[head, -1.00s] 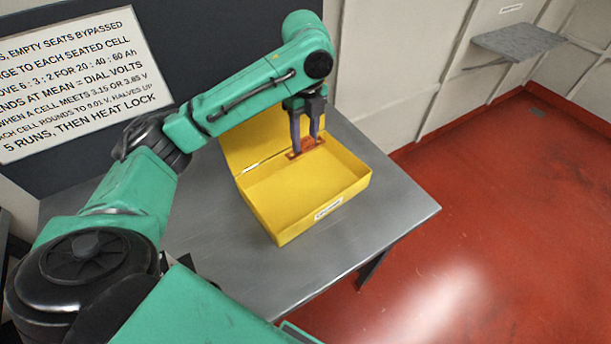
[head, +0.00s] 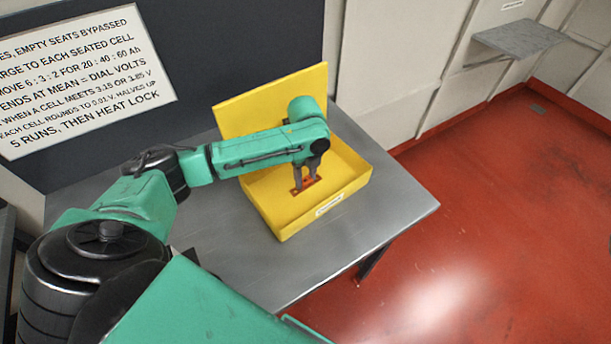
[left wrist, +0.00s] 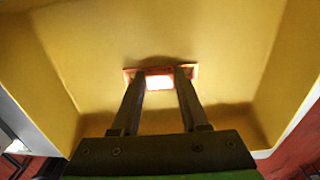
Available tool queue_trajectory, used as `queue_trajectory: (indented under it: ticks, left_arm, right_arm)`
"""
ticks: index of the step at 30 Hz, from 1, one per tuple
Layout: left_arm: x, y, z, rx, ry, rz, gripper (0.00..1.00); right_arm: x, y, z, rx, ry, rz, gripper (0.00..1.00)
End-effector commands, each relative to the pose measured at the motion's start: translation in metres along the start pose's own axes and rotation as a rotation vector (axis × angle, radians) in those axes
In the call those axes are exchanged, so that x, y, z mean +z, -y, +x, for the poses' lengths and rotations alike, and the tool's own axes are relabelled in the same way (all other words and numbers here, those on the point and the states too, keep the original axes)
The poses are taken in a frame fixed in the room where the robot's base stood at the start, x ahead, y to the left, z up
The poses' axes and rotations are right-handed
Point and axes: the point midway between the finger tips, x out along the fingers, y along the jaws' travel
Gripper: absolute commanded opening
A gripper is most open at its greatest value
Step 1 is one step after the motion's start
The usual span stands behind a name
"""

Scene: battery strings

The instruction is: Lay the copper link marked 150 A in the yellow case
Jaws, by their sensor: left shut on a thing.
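The yellow case (head: 352,188) stands open on the grey table, its lid (head: 270,100) raised at the back. My left gripper (head: 306,186) reaches down inside the case and is shut on a copper link (head: 296,192). The link lies flat between the fingers, low over the case floor; I cannot tell whether it touches. In the left wrist view both fingertips grip the copper link (left wrist: 160,82), with its ends showing outside the fingers. Its marking cannot be read. My right gripper is not in view.
The grey table (head: 400,216) is clear around the case, with its edge to the right and front. A sign with printed text (head: 80,80) stands behind at the left. A small grey shelf (head: 518,38) is on the far wall.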

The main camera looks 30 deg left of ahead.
Motion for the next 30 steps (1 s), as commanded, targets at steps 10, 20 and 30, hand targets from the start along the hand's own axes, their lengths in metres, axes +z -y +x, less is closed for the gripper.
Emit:
queue_trajectory:
  ticks: [10,20,30]
  left_arm:
    - [0.000,0.000,0.001,0.000,0.000,0.000,0.74]
    - [0.001,0.001,-0.035,-0.006,0.001,-0.001,0.74]
    - [0.000,0.001,-0.114,-0.003,-0.002,0.000,0.74]
  right_arm:
    - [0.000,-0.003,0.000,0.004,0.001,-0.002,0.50]
    - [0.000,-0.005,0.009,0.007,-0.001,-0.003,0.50]
    - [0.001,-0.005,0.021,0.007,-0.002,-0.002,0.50]
